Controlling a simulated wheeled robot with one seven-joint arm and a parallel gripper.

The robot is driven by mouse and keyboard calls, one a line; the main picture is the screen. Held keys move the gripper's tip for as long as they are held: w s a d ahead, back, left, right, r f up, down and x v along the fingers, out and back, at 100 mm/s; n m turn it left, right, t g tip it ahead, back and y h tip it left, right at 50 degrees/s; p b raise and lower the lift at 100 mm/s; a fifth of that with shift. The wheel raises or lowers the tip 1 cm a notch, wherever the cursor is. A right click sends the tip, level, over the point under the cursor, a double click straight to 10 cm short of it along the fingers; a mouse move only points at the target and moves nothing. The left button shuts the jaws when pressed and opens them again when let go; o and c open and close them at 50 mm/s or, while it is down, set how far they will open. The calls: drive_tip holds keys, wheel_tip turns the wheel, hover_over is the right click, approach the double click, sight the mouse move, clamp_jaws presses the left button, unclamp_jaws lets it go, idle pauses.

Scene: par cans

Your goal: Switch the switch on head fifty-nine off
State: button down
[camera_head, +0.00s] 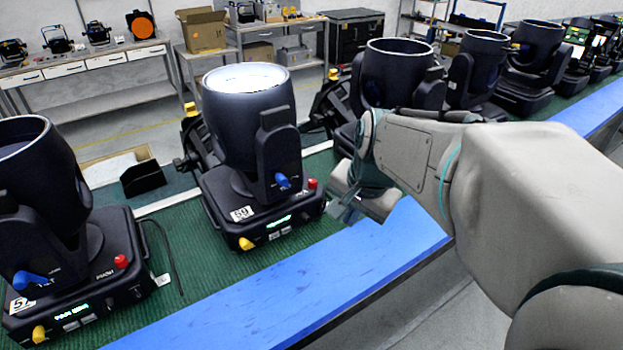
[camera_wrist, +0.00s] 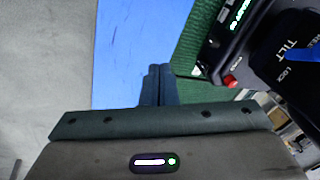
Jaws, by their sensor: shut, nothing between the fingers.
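Head fifty-nine (camera_head: 249,127) is a black moving-head lamp labelled 59, standing upright with its lens lit white. Its base (camera_head: 225,197) has a glowing green display (camera_head: 280,220), a blue lever (camera_head: 283,181), a red knob (camera_head: 312,183) and a yellow knob (camera_head: 246,243). I cannot tell which small part is the switch. My gripper (camera_head: 343,208) is just right of the base, apart from it. In the wrist view its fingers (camera_wrist: 157,82) are shut and empty over the blue edge. The red knob (camera_wrist: 231,81) and blue lever (camera_wrist: 303,56) show at upper right, beside "TILT LOCK" lettering.
Another head (camera_head: 35,190) stands at left, and more heads, such as this one (camera_head: 393,75), stand in a row toward the back right. They rest on a green mat (camera_head: 190,285). A blue strip (camera_head: 260,308) runs along the front. Workbenches (camera_head: 90,65) stand behind.

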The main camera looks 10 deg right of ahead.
sight(322, 209)
drive_tip(key=w+m, duration=0.1)
drive_tip(key=w+d+m, duration=0.1)
drive_tip(key=w+m, duration=0.2)
drive_tip(key=w, duration=0.1)
drive_tip(key=shift+w+d+f+m+y, duration=0.1)
drive_tip(key=shift+d+f+m+y, duration=0.2)
drive_tip(key=shift+m, duration=0.1)
drive_tip(key=x, duration=1)
drive_tip(key=shift+w+a+f+p, duration=0.1)
drive_tip(key=shift+f+p, duration=0.05)
drive_tip(key=shift+p, duration=0.2)
drive_tip(key=shift+w+a+p, duration=0.2)
drive_tip(key=shift+w, duration=0.3)
drive_tip(key=shift+w+a+p, duration=0.2)
drive_tip(key=shift+w, duration=0.35)
drive_tip(key=shift+w+a+f, duration=0.1)
drive_tip(key=shift+w+a, duration=0.2)
drive_tip(key=shift+w, duration=0.4)
